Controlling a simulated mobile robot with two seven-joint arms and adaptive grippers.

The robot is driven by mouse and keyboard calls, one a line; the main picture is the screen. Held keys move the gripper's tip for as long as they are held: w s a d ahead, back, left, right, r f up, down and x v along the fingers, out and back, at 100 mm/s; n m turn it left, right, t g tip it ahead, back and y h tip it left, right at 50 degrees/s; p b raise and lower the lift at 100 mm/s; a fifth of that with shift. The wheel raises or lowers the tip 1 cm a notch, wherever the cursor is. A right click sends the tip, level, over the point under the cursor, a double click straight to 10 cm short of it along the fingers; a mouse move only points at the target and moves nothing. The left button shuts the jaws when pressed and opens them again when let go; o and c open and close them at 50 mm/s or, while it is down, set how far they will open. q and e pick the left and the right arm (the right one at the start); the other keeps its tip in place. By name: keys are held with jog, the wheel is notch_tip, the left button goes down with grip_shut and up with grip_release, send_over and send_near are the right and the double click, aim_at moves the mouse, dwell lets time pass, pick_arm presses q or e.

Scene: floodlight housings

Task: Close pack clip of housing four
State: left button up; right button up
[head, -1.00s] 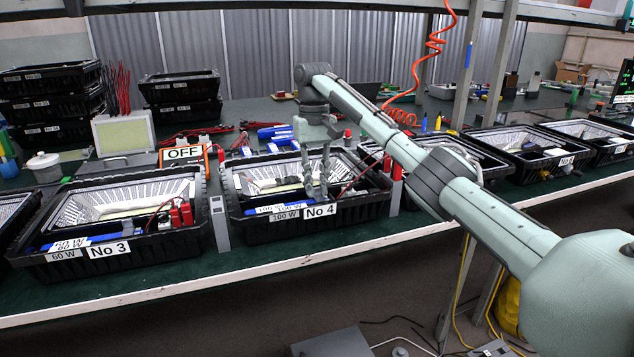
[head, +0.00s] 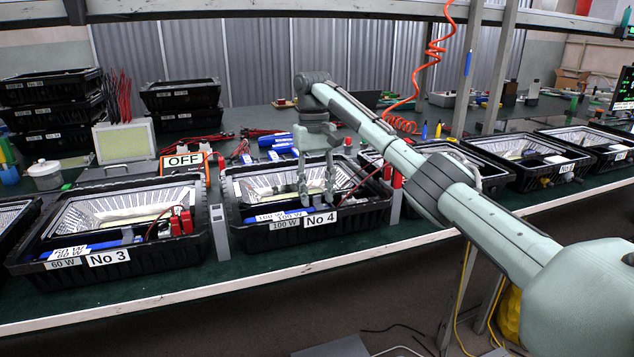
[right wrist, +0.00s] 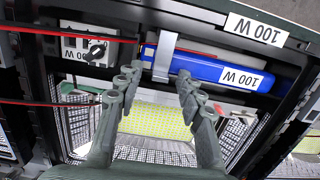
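Housing four (head: 360,214) is a black tray labelled No 4 and 100 W, with a reflective inside. A blue pack (right wrist: 218,70) marked 100 W lies along its front wall; it also shows in the head view (head: 292,214). A grey metal pack clip (right wrist: 163,58) crosses the pack near one end in the right wrist view. I cannot tell whether it is fully latched. My right gripper (head: 317,203) is over the front of this housing, fingers spread and empty. In the right wrist view its fingertips (right wrist: 158,74) are on either side of the clip's line. My left gripper is not in view.
A grey module with a black knob (right wrist: 93,50) and red wires sit beside the pack. Housing No 3 (head: 110,262) stands to the left, more housings (head: 520,180) to the right. A grey post (head: 220,233) stands between No 3 and No 4. An OFF sign (head: 183,161) is behind.

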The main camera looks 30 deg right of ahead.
notch_tip(320, 180, up, 12)
jog(key=w, duration=0.1)
jog(key=shift+d, duration=0.15)
jog(key=shift+f, duration=0.1)
dwell(0.5)
